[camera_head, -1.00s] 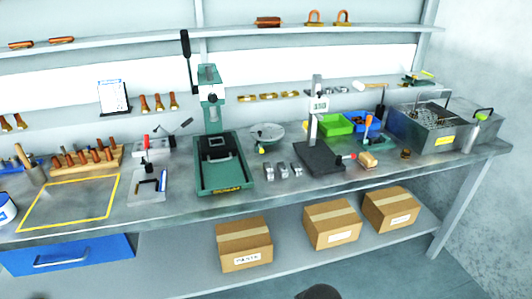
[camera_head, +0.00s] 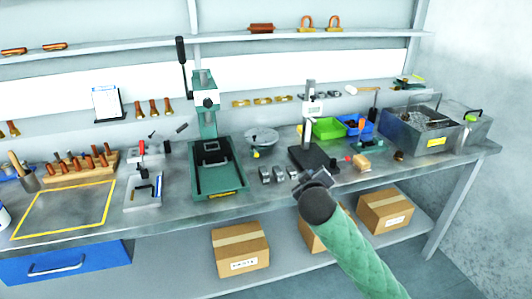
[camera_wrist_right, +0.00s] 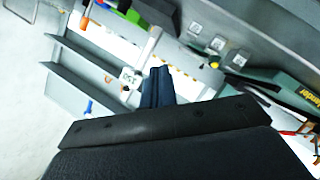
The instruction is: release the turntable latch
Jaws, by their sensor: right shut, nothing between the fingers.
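The turntable (camera_head: 262,136) is a round grey disc on the bench, right of the green press, in the head view. A small yellow-tipped part (camera_head: 256,154) sits at its front edge; I cannot tell for sure that it is the latch. My right gripper (camera_head: 313,180) is near the bench's front edge, in front of and right of the turntable, apart from it. In the right wrist view its dark fingers (camera_wrist_right: 157,86) are together and empty. My left gripper is not in view.
Several small metal blocks (camera_head: 278,174) lie between the green press (camera_head: 218,172) and the dark-based stand (camera_head: 312,158). Green (camera_head: 328,128) and blue bins stand behind. A grey metal tank (camera_head: 420,130) is at the right. Cardboard boxes (camera_head: 240,250) sit on the lower shelf.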

